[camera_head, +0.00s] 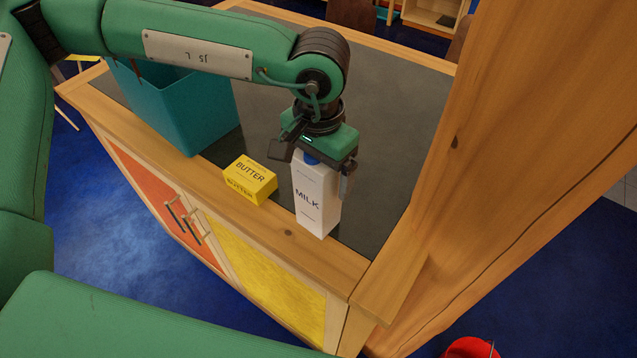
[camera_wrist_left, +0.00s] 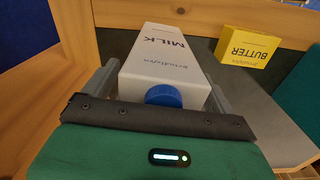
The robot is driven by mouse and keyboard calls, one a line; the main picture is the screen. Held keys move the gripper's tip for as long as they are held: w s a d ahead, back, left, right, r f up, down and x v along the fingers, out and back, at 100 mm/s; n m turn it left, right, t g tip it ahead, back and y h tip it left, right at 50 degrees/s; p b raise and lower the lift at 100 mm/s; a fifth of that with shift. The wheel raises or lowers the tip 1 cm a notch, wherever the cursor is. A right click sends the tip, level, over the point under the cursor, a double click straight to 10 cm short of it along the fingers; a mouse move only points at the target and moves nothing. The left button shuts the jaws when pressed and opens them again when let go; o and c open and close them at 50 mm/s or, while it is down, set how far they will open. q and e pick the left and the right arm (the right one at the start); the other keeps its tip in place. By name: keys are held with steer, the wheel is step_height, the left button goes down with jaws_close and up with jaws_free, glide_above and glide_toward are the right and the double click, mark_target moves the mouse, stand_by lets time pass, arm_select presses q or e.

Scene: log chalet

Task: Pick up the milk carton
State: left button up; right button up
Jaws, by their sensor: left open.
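The white milk carton (camera_head: 316,201) stands upright on the dark counter top near its front edge. It has a blue cap and the word MILK on its side. My left gripper (camera_head: 318,172) is over the top of the carton, pointing down. In the left wrist view the carton (camera_wrist_left: 165,60) lies between the two grey fingers (camera_wrist_left: 163,92), one on each side, with its blue cap (camera_wrist_left: 163,95) close to the palm. The left gripper is open around the carton's upper part. Whether a finger touches it is unclear. My right gripper is not in view.
A yellow butter box (camera_head: 250,180) sits just left of the carton, and it also shows in the left wrist view (camera_wrist_left: 247,47). A teal bin (camera_head: 190,112) stands further left. A thick wooden post (camera_head: 510,150) rises to the right. Dark counter behind the carton is clear.

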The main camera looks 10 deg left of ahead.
arm_select(q)
steer(key=shift+f, duration=0.2)
jaws_close()
steer(key=shift+r, duration=0.1)
steer(key=shift+r, duration=0.1)
